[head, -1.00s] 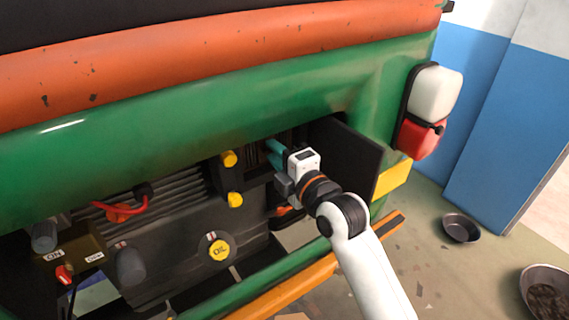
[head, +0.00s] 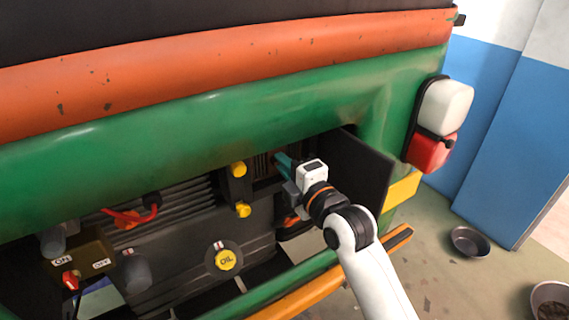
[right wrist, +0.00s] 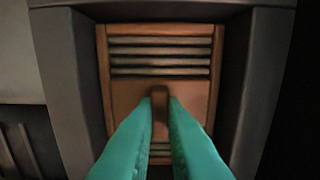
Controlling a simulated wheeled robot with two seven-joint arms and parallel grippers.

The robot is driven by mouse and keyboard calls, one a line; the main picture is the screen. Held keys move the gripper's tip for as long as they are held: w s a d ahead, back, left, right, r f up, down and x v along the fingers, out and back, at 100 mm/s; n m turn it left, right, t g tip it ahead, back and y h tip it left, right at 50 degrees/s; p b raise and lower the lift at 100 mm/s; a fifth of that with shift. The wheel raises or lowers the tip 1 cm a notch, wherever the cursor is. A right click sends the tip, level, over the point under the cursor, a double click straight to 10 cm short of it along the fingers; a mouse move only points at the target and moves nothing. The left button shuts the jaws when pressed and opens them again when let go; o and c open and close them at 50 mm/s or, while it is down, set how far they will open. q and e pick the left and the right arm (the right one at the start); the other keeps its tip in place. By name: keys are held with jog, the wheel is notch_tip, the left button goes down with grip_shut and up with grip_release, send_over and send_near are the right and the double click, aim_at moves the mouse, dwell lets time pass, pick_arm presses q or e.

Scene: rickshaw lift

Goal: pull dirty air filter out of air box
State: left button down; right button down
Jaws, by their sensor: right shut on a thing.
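The dirty air filter (right wrist: 160,75) is a brown framed panel with grey slats and a raised brown tab, seen in the right wrist view. It sits inside the dark grey frame of the air box (right wrist: 70,75). My right gripper (right wrist: 160,112) has teal fingers on either side of the tab and is shut on it. In the head view my right gripper (head: 283,163) reaches into the engine bay, and a sliver of the filter (head: 262,166) shows to the left of its fingertips. My left gripper is not in view.
A dark open panel (head: 362,170) stands just right of my right gripper. Yellow caps (head: 238,170), the engine block with a yellow oil cap (head: 228,260) and an on/off switch box (head: 84,262) lie to the left. A metal bowl (head: 470,242) is on the floor at right.

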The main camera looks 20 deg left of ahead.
jog(key=p+v, duration=0.2)
jog(key=v, duration=0.5)
dwell(0.9)
jog(key=shift+d, duration=0.1)
jog(key=p+v, duration=0.1)
jog(key=v, duration=0.4)
jog(key=shift+p, duration=0.4)
jog(key=shift+s, duration=0.1)
